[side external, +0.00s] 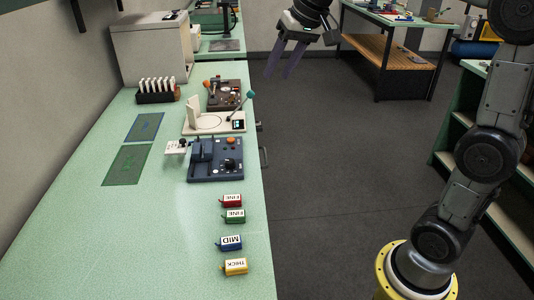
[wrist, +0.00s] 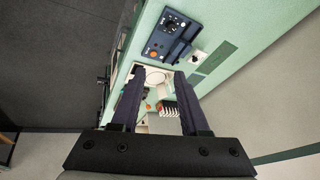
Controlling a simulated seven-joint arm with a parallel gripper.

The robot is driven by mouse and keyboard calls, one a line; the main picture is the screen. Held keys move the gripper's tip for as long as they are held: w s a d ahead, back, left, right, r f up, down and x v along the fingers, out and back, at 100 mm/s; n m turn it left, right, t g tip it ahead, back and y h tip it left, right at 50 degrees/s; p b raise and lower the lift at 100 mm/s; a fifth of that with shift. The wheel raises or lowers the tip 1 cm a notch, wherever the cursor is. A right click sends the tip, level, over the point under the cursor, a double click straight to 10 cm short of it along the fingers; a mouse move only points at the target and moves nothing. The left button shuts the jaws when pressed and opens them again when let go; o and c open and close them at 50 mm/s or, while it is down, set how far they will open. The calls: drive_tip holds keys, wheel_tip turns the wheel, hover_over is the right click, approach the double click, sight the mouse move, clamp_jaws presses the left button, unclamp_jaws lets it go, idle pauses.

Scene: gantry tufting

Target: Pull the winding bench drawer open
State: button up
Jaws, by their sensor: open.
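The winding bench is the long pale green bench (side external: 180,245) on the left of the side view. A dark handle (side external: 264,157) sticks out from its right edge, beside the dark blue machine, and a second dark handle (side external: 259,126) sticks out farther back. The drawer front is hidden below the bench top, so I cannot tell which drawer each handle belongs to. My gripper (side external: 281,74) is open and empty, in the air right of the bench's far part, apart from both handles. In the wrist view its two fingers (wrist: 159,74) are spread above the bench top (wrist: 210,22).
On the bench stand a dark blue machine (side external: 215,160), a white winder (side external: 212,123), a brown machine (side external: 224,94) and several labelled spools, including a yellow one (side external: 235,266). A table with a wooden shelf (side external: 385,50) stands behind. The grey floor (side external: 335,180) right of the bench is clear.

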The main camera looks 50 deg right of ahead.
drive_tip(key=w+d+f+m+g, duration=0.1)
drive_tip(key=w+d+f, duration=0.2)
drive_tip(key=w, duration=0.2)
drive_tip(key=w+d+f+m, duration=0.1)
drive_tip(key=w+d+f, duration=0.2)
drive_tip(key=w, duration=0.2)
drive_tip(key=m+g, duration=0.1)
drive_tip(key=g, duration=0.1)
hover_over(266, 157)
drive_tip(key=s+a, duration=0.1)
wheel_tip(266, 157, down, 13)
drive_tip(key=shift+m+g+y, duration=0.3)
drive_tip(key=shift+m+y, duration=0.2)
drive_tip(key=f, duration=1.4)
drive_tip(key=d+f, duration=0.1)
drive_tip(key=f, duration=0.6)
drive_tip(key=shift+w, duration=0.3)
drive_tip(key=shift+c, duration=0.3)
clamp_jaws()
drive_tip(key=shift+r, duration=0.1)
